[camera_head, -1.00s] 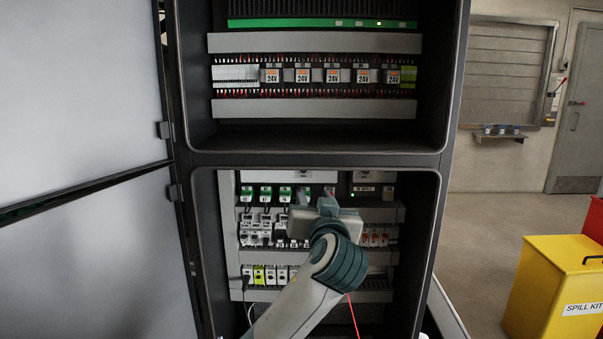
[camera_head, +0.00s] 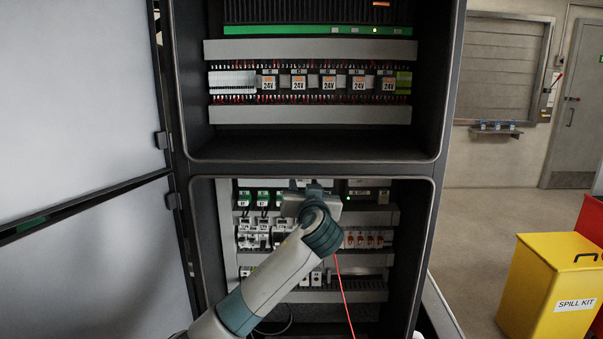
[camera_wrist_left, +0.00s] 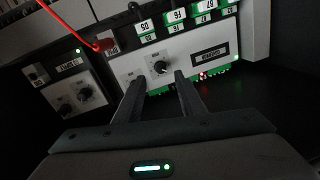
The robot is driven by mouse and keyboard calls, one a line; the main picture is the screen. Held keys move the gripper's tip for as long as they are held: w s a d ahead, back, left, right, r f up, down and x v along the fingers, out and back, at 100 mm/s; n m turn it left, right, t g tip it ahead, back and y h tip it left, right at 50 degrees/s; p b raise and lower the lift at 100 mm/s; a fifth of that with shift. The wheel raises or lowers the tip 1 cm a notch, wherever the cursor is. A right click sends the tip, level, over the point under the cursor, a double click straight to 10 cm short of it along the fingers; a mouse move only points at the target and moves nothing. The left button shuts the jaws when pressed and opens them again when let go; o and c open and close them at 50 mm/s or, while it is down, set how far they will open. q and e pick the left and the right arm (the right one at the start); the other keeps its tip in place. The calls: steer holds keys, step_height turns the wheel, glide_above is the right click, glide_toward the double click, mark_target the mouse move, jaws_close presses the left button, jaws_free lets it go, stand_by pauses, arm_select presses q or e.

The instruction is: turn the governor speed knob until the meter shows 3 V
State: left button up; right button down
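A dark round knob with a pale pointer mark (camera_wrist_left: 160,67) sits on a light module face in the left wrist view. In the head view the left gripper (camera_head: 308,196) is in the lower cabinet bay and hides the knob. No meter display is readable. My right gripper is not in view.
A red plug with a red lead (camera_wrist_left: 104,45) is close left of the knob in the left wrist view. A neighbouring module with further knobs (camera_wrist_left: 85,93) lies farther left. The bay's frame (camera_head: 430,230) surrounds my arm. A yellow spill kit bin (camera_head: 545,285) stands right.

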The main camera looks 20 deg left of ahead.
arm_select(q)
steer(key=shift+p+x, duration=0.7)
steer(key=shift+x, duration=2.15)
steer(key=shift+c, duration=0.3)
steer(key=shift+s, duration=0.1)
jaws_close()
